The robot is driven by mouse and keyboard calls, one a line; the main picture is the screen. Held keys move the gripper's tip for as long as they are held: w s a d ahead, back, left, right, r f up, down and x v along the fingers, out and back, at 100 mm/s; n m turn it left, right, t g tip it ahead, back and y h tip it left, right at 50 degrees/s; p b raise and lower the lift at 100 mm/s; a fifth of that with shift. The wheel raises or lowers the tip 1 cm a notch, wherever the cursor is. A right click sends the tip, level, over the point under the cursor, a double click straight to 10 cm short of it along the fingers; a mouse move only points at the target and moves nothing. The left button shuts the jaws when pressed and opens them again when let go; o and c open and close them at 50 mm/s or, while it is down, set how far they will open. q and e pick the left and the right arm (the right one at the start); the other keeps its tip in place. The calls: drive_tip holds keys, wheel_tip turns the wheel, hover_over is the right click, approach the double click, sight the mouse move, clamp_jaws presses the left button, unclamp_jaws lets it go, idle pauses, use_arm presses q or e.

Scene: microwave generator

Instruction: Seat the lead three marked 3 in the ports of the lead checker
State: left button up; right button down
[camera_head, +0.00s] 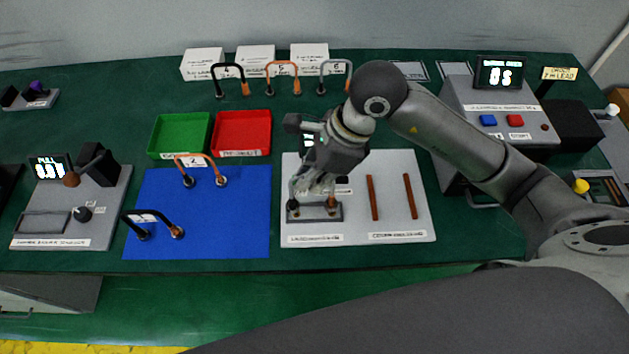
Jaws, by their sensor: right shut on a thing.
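My right gripper (317,186) comes in from the right over the left part of a white board (350,240). It is shut on a lead with copper-coloured plug ends (332,201). Most of this lead is hidden by the gripper, and I cannot read its number. Its two ends are at the dark port block (316,213) on the board, which I take as the lead checker. I cannot tell whether the ends are inside the ports or just above them. My left gripper is out of view.
A blue mat (247,220) left of the board holds an orange lead (202,160) marked 2 and a black lead (150,213). Green (157,154) and red (268,150) trays stand behind it. Leads 4, 5 and 6 stand at the back. Two brown rods (373,197) lie on the board.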

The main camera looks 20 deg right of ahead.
drive_tip(key=f, duration=0.1)
drive_tip(key=f+p, duration=0.1)
drive_tip(key=f, duration=0.2)
drive_tip(key=shift+w+d+p, duration=0.25)
drive_tip(key=shift+d+p, duration=0.05)
drive_tip(key=shift+f, duration=0.15)
drive_tip(key=c, duration=1.6)
unclamp_jaws()
drive_tip(key=shift+o, duration=0.2)
